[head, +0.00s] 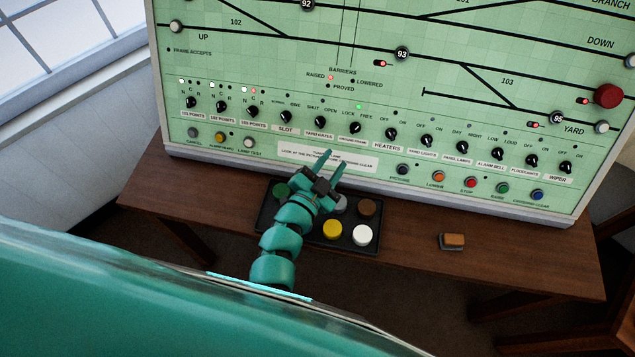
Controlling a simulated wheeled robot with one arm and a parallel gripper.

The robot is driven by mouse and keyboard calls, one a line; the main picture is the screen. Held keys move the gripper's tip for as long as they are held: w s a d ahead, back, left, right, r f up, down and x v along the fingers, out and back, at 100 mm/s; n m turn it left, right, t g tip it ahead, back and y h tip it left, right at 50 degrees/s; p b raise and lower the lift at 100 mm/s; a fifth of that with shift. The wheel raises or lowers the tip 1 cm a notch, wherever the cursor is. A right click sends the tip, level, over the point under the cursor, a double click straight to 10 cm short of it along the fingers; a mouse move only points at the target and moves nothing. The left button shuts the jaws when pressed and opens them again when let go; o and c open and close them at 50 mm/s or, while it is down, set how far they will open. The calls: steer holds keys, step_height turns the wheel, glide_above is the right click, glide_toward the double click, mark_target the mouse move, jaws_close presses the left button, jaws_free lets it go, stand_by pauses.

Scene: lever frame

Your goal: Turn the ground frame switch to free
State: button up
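The ground frame switch (354,127) is a small black rotary knob on the green panel, above its white name label. LOCK is printed at its upper left and FREE at its upper right. A small green lamp (359,105) glows just above the FREE marking. My gripper (334,163) is open and empty, its two fingers apart and pointing up toward the panel. In the picture it is below the switch, overlapping the lower panel label, and appears clear of the knob.
Similar knobs flank the switch closely, yard gates (319,121) left and heaters (391,134) right. Push buttons line the panel's lower edge. A black tray (316,240) with several coloured round pieces lies beneath my arm on the wooden desk (408,222). A brown-topped block (453,241) lies right.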

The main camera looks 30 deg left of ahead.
steer(key=s, duration=0.6)
steer(key=shift+s+a, duration=0.15)
steer(key=shift+s, duration=0.1)
stand_by(0.4)
